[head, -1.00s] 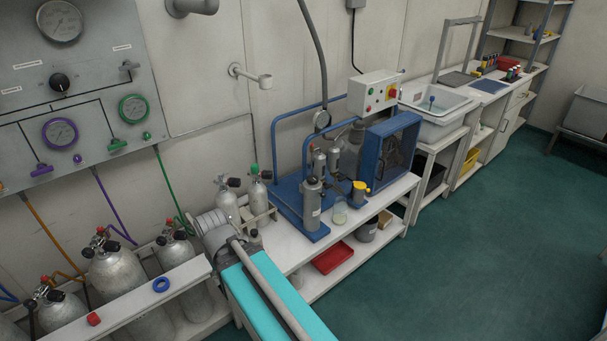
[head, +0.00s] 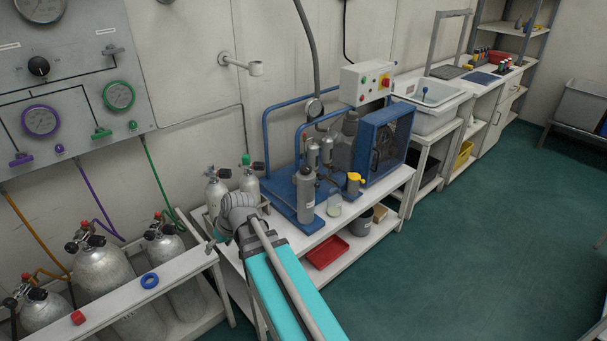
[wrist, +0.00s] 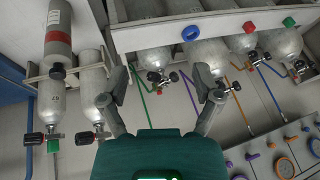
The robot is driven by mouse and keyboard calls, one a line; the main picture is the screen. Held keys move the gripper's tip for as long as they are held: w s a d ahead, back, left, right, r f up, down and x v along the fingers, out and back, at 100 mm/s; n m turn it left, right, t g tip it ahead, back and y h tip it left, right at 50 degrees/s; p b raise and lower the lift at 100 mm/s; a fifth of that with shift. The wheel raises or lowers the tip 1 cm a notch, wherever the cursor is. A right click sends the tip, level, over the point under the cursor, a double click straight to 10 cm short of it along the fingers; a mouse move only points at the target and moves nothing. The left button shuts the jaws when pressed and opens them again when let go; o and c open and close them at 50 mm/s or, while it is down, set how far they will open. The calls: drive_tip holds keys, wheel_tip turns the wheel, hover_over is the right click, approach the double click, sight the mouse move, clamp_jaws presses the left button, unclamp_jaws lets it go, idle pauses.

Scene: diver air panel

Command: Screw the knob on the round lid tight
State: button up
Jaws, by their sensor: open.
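I cannot pick out a round lid with a knob for certain. A grey pot (head: 352,195) with a yellow top (head: 355,178) stands at the front right of the blue compressor frame; its details are too small to tell. My gripper (wrist: 165,84) is open and empty in the wrist view, its two fingers spread apart in front of the gas cylinders. In the head view the gripper is mostly hidden by my wrist, left of the compressor and well apart from the grey pot.
Cylinders with valves (head: 100,265) stand behind a white rail (head: 130,300) bearing a blue ring (head: 149,281) and a red block (head: 78,317). A red tray (head: 326,252) lies below. The green floor at right is clear.

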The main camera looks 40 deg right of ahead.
drive_tip(key=w+d+f+t+y+b, duration=0.1)
drive_tip(key=w+d+f+t+b, duration=0.3)
drive_tip(key=w+d, duration=0.35)
drive_tip(key=m+t+h+b, duration=0.4)
drive_tip(key=t+h+b, duration=0.55)
drive_tip(key=b, duration=0.45)
approach(306, 170)
drive_tip(key=shift+s+d+y, duration=0.2)
drive_tip(key=shift+d+y, duration=0.05)
drive_tip(key=shift+d, duration=0.3)
drive_tip(key=shift+w, duration=0.1)
drive_tip(key=x, duration=1.3)
drive_tip(key=shift+w, duration=0.4)
